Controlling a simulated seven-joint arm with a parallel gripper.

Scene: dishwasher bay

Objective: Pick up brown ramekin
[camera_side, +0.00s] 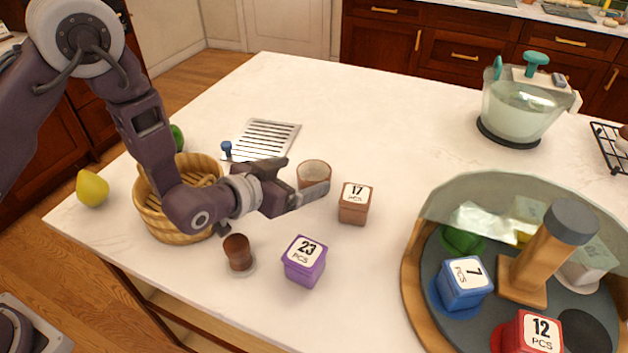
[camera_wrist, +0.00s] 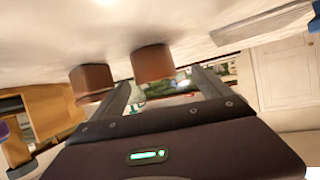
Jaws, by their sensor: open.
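The brown ramekin (camera_side: 313,170) is a round brown cup with a pale inside, upright on the white counter in the side view. My gripper (camera_side: 300,182) is open and points right just in front of it, partly covering its lower side. In the wrist view, which is upside down, the ramekin (camera_wrist: 153,63) appears ahead, roughly between my open fingers (camera_wrist: 165,88). Nothing shows between the fingers. I cannot tell the exact gap to the ramekin.
A brown box labelled 17 (camera_side: 355,203) stands close right of the ramekin. A purple box (camera_side: 305,262) and a dark brown cup (camera_side: 238,252) are nearer the front. A wicker basket (camera_side: 150,215) lies under my arm. A round tray (camera_side: 412,270) stands right.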

